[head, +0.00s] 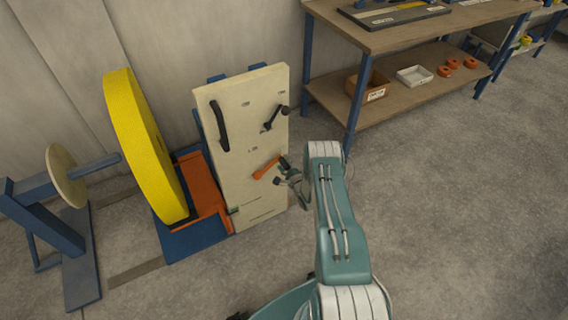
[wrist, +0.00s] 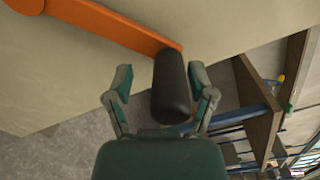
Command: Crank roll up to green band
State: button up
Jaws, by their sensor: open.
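The large yellow roll (head: 140,145) stands upright on a blue and orange base at the left. The orange crank (head: 266,168) is on the lower part of a cream panel (head: 225,165); in the wrist view its arm (wrist: 110,25) ends in a black handle (wrist: 172,88). My gripper (head: 284,178) is at the handle end of the crank. In the wrist view my gripper (wrist: 161,80) is open, with one finger on each side of the black handle. Small gaps show beside the handle.
A black bar handle (head: 219,126) and a black lever (head: 273,118) are higher on the panel. A blue stand with a cream disc (head: 66,176) is at the far left. A wooden workbench (head: 395,35) with a lower shelf stands behind right. The floor at right is clear.

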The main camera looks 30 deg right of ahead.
jog(key=s, duration=1.2)
